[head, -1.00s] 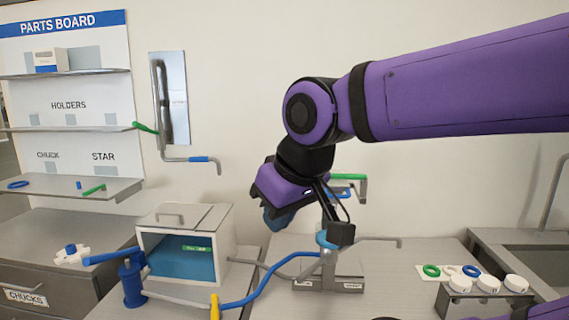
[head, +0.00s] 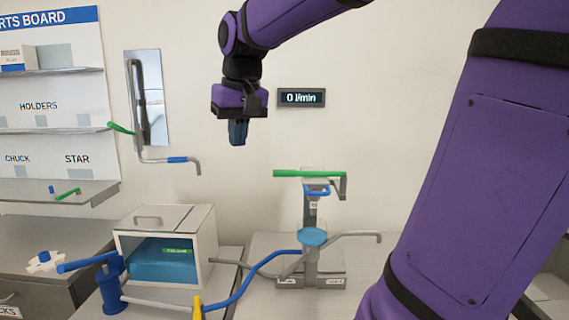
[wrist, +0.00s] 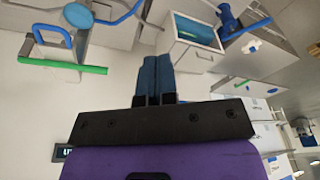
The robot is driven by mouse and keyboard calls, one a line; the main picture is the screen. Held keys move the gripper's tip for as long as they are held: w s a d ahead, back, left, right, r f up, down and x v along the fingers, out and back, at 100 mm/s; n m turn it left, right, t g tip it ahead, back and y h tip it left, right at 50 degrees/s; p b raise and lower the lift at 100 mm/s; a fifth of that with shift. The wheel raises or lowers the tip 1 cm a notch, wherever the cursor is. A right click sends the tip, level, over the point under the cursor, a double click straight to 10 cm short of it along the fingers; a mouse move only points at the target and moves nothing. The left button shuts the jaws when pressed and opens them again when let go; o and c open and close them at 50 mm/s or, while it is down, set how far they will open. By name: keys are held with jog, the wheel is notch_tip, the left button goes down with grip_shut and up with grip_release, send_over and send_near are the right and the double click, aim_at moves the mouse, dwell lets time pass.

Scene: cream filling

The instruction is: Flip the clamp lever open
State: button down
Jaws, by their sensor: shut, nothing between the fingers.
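A metal stand (head: 311,268) stands on the worktop, carrying a blue round cup (head: 312,237). A long green bar (head: 300,173) lies level across its top, with a blue handle (head: 318,191) just below. I cannot tell for certain which of these is the clamp lever. In the wrist view the green bar (wrist: 85,68) and the blue handle (wrist: 50,32) are at upper left. My gripper (head: 237,141) is shut and empty, pointing down in front of the wall, up and left of the stand, touching nothing. Its blue fingers (wrist: 154,60) are together in the wrist view.
An open-fronted box (head: 207,250) with a blue inside stands left of the stand. A blue hose (head: 245,285) and grey pipes run between them. A bent pipe and mirror-like plate (head: 150,110) hang on the wall. A display (head: 301,98) reads 0 l/min.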

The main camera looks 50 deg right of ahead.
jog(key=w+d+r+m+g, duration=0.2)
jog(key=w+d+m+g, duration=0.1)
jog(key=w+d, duration=0.9)
jog(key=w+d+f+m+y, duration=0.1)
jog(key=w+d+f, duration=0.1)
jog(key=d, duration=0.8)
jog(key=w+d+f+m+g+y, duration=0.1)
jog(key=w+d+f+m, duration=0.1)
jog(key=d, duration=0.8)
jog(key=shift+w+d+f+m+g+y, duration=0.15)
jog(key=shift+f+m+g+y, duration=0.2)
jog(key=shift+f, duration=0.3)
jog(key=s+a+f, duration=0.4)
jog(key=a+f, duration=0.1)
jog(key=f, duration=0.5)
jog(key=shift+s+a+f, duration=0.15)
jog(key=shift+s+f, duration=0.05)
jog(key=shift+a, duration=0.1)
